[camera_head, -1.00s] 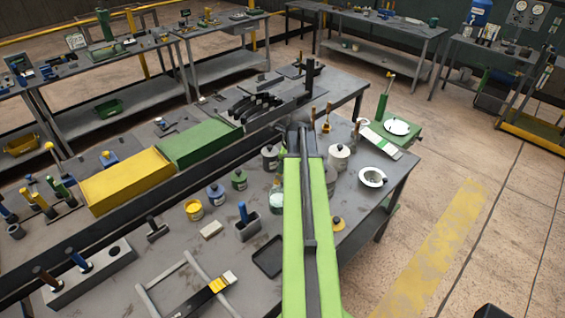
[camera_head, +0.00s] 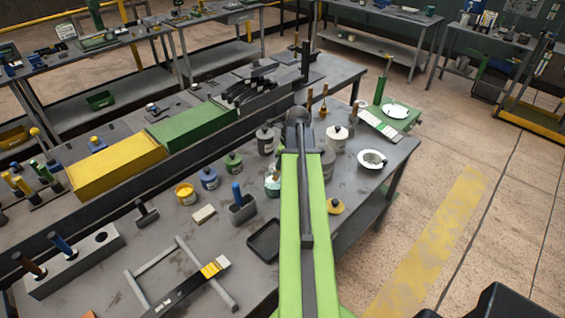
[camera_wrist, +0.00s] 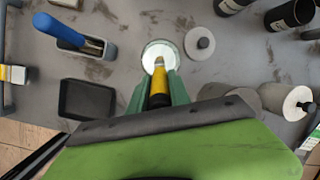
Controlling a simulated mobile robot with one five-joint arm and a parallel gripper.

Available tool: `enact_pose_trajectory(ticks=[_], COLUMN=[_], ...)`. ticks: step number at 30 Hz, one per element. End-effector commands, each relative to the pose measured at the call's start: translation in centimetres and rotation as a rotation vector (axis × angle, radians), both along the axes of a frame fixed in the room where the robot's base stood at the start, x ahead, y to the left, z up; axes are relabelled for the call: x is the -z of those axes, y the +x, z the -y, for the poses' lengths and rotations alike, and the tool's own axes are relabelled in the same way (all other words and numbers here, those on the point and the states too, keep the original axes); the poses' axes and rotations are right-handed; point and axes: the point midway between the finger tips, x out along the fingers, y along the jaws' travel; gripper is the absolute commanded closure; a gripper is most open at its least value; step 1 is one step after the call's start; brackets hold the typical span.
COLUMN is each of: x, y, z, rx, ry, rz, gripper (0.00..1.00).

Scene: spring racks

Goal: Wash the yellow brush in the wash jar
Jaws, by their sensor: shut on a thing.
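In the wrist view my gripper (camera_wrist: 158,94) is shut on the yellow brush (camera_wrist: 158,82), gripping its yellow handle between the green fingers. The wash jar (camera_wrist: 148,46), a round glass with a pale rim and whitish inside, lies just beyond the fingertips. The brush's far end overlaps the jar's mouth in this view; I cannot tell how deep it reaches. In the head view the wash jar (camera_head: 271,184) stands on the bench, left of my green arm and partly covered by it. My gripper and the held brush are hidden behind the arm there.
Close by are a blue-handled tool in a grey holder (camera_head: 242,212), a black tray (camera_head: 263,240) and several lidded pots. A wide brush (camera_head: 213,268) lies on a grey rack at the front. A white bowl (camera_head: 372,160) stands near the bench's right edge.

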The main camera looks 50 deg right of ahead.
Motion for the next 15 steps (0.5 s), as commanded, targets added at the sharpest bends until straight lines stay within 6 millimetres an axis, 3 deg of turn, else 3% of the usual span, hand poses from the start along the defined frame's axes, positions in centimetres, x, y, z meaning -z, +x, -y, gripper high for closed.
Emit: enact_pose_trajectory(ticks=[1, 15], x=[1.1, 5.6], y=[0.2, 1.6], z=[0.0, 0.2], rx=[0.000, 0.000], ry=[0.000, 0.000], rz=[0.000, 0.000], gripper=[1.00, 1.00])
